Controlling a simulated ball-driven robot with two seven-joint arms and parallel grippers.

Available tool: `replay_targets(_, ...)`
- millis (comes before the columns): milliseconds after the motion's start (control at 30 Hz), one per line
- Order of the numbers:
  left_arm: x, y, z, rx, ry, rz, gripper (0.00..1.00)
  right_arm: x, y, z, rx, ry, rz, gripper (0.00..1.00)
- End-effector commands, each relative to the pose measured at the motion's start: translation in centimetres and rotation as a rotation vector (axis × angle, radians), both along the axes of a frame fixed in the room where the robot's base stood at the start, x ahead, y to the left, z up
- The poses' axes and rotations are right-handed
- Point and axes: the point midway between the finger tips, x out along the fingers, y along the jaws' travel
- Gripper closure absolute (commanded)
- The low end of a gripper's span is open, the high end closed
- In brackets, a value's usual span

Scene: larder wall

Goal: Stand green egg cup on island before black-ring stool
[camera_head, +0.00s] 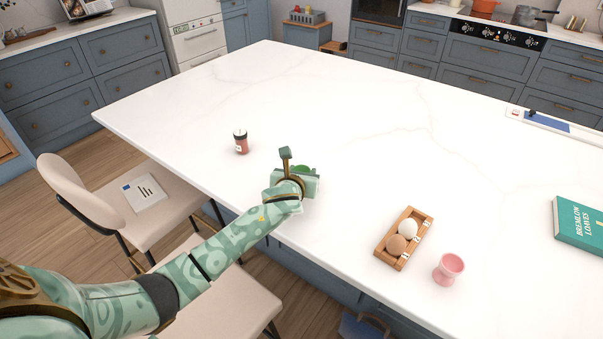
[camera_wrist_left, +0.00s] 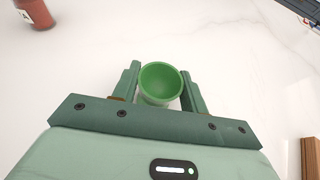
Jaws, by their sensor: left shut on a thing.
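The green egg cup (camera_wrist_left: 160,84) sits between the fingers of my left gripper (camera_wrist_left: 161,88) in the left wrist view, its open bowl facing the camera. In the head view my left gripper (camera_head: 297,181) is over the near-left part of the white island (camera_head: 350,105), and a bit of the green egg cup (camera_head: 304,169) shows past it. I cannot tell whether the cup's foot touches the top. Two pale stools (camera_head: 160,208) (camera_head: 235,305) stand along the near-left side; I cannot make out a black ring on either. My right gripper is not in view.
A red-brown jar (camera_head: 241,142) stands left of my gripper. To the right are a wooden egg tray (camera_head: 388,258) with two eggs, a pink egg cup (camera_head: 449,269) and a teal book (camera_head: 580,224). The island's middle is clear. A white card (camera_head: 144,193) lies on the farther stool.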

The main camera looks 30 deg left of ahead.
Motion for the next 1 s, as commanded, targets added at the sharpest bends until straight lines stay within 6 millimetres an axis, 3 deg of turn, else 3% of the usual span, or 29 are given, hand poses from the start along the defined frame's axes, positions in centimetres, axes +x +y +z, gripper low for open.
replay_targets(33, 0.0, 0.0, -0.2, 0.000, 0.000, 0.000, 0.81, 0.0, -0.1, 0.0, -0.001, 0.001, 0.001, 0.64)
replay_targets(67, 0.0, 0.0, -0.2, 0.000, 0.001, 0.000, 0.51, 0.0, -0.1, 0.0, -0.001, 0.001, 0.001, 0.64)
replay_targets(133, 0.0, 0.0, -0.2, 0.000, 0.001, 0.000, 0.35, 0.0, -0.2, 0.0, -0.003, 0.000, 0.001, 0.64)
replay_targets(467, 0.0, 0.0, 0.2, 0.000, -0.001, 0.000, 0.35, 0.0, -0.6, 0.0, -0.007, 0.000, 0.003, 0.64)
replay_targets(1000, -9.6, -2.5, 4.5, 0.001, 0.000, 0.000, 0.35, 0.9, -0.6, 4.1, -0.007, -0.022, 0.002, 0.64)
